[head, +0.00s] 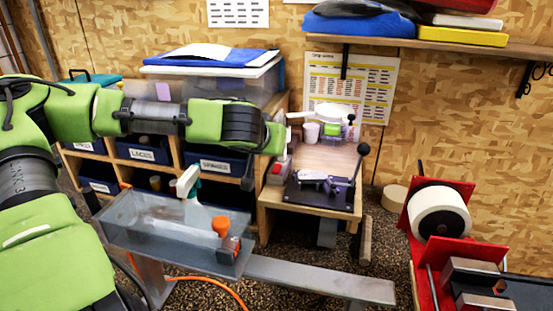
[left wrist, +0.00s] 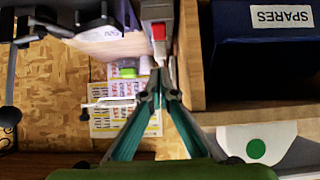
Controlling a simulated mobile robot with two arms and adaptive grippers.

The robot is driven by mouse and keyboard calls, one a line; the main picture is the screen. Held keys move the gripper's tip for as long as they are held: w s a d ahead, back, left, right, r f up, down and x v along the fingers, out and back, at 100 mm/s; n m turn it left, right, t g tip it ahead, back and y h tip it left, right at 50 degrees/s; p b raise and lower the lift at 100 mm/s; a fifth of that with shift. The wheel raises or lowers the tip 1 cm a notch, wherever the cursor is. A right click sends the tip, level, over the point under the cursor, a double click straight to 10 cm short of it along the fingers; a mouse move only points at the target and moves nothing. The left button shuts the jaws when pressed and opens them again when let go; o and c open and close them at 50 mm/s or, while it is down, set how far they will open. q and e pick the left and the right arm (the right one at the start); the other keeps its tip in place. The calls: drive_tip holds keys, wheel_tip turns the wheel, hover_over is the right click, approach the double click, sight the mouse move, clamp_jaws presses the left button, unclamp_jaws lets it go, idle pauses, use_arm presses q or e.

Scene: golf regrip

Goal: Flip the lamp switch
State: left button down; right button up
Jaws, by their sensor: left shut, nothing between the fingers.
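A grey box with a red switch (left wrist: 158,32) is at the top centre of the left wrist view. In the head view the red switch (head: 277,168) shows at the left edge of the wooden bench. A white lamp (head: 322,114) stands over the back of the bench, and its pale arm shows in the left wrist view (left wrist: 108,102). My left wrist hides the fingers in the head view. My right gripper is not in view.
A clamp with a black lever (head: 325,183) sits on the wooden bench (head: 283,196). Shelves with blue bins (head: 141,150) stand left of it. A red stand with a white roll (head: 438,212) is right.

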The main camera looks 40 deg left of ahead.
sight(277, 170)
use_arm(q)
drive_tip(key=f, duration=0.1)
drive_tip(key=w+f, duration=0.1)
drive_tip(key=w+a+f+p, duration=0.1)
drive_tip(key=f, duration=0.1)
drive_tip(key=shift+w+a, duration=0.1)
drive_tip(key=shift+w+f, duration=0.1)
drive_tip(key=shift+f, duration=0.7)
